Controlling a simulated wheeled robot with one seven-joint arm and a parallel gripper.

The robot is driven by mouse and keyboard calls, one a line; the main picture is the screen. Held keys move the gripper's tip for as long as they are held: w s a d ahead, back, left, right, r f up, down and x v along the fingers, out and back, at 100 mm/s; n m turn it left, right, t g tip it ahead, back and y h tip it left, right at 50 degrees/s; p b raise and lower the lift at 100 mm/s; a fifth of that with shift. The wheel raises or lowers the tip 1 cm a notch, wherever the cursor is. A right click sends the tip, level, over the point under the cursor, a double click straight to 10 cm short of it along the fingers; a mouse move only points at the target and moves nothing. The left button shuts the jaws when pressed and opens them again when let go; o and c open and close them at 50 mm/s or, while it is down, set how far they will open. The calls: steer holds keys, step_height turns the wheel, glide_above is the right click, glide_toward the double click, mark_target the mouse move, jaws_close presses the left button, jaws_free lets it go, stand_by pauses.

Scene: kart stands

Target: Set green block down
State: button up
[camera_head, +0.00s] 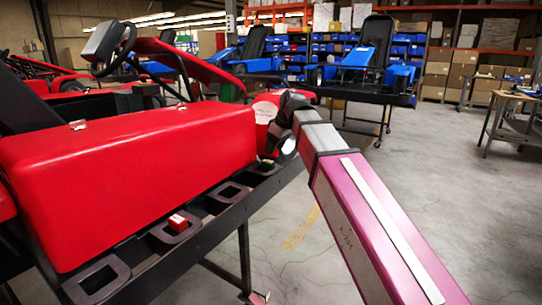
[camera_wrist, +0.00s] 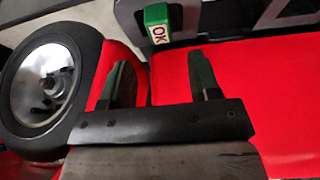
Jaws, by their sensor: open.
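The green block (camera_wrist: 157,22) has a white face marked "OK" and lies at the top of the wrist view, on or in a dark square-framed holder (camera_wrist: 203,18). In the head view the green block (camera_head: 267,163) is a small patch at the far end of the stand's rail, near my arm's end. My gripper (camera_wrist: 158,62) is open, with its two fingers apart and nothing between them. The block is beyond the fingertips, apart from them. In the head view the fingers are hard to make out.
A red kart body (camera_head: 130,180) fills the left, right beside the rail. A red block (camera_head: 178,222) sits in another black holder (camera_head: 97,280) row position nearer me. A wheel (camera_wrist: 45,85) is left of my gripper. Open floor (camera_head: 440,190) lies to the right.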

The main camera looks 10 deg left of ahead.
steer(key=shift+w+v, duration=0.35)
steer(key=shift+v, duration=2.2)
steer(key=w+d+f+m+h, duration=0.1)
steer(key=d+f+m, duration=0.1)
steer(key=d+f, duration=0.35)
steer(key=d+f+m, duration=0.2)
steer(key=d+f, duration=0.1)
steer(key=f, duration=0.5)
steer(key=s+d+f+m+h, duration=0.1)
steer(key=s+d+f+m, duration=0.2)
steer(key=d+f, duration=0.4)
steer(key=s+d+f+m+g+h, duration=0.1)
steer(key=s+d+f+m, duration=0.2)
steer(key=d+f, duration=0.5)
steer(key=s+d+f+m+h, duration=0.1)
steer(key=s+d+f+m, duration=0.2)
steer(key=f, duration=1.3)
steer(key=s+d, duration=0.2)
steer(key=d, duration=0.3)
steer(key=shift+m+g, duration=0.3)
steer(key=shift+s+d, duration=0.1)
steer(key=shift+d, duration=0.05)
